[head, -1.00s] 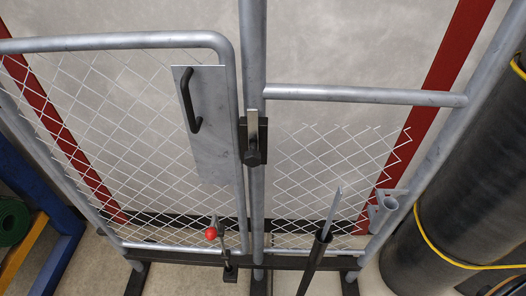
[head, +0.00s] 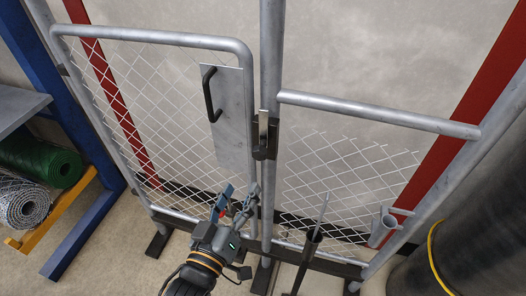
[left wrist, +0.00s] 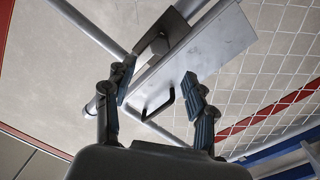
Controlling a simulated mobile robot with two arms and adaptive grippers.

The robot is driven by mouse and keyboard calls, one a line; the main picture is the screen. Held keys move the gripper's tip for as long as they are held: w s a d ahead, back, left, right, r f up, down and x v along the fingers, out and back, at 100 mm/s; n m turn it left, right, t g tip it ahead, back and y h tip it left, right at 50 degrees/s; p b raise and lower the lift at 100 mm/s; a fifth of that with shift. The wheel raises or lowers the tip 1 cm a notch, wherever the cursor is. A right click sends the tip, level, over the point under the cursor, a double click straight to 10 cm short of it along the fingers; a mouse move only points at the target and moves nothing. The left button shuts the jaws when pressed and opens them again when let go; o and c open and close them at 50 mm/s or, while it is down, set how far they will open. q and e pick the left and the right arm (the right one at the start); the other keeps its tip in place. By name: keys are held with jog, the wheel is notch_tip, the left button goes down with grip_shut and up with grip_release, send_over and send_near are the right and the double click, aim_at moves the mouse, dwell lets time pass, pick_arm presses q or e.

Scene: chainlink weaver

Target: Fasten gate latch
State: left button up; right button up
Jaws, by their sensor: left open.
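The gate (head: 150,42) is a grey tube frame with wire mesh on the left. It has a metal plate (head: 232,130) with a black handle (head: 208,92). A dark latch (head: 264,138) with an upright metal bar sits on the post beside the plate. My left gripper (head: 238,196) is open and empty, below the plate, in front of the gate's lower right corner. In the left wrist view, the handle (left wrist: 158,106) shows between the open fingers (left wrist: 162,88), apart from them. The plate (left wrist: 205,55) and latch (left wrist: 160,42) lie beyond. Whether the latch is engaged I cannot tell.
A fixed mesh panel (head: 345,180) stands right of the post (head: 271,60). A dark upright tube (head: 309,250) with a metal rod stands before it. Rolls of mesh (head: 40,157) lie on a rack at left. A large black roll (head: 450,220) stands at right.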

aim_at(258, 156)
pick_arm(q)
jog(key=p+x, duration=0.2)
jog(key=x, duration=1)
jog(key=shift+w, duration=0.25)
grip_shut()
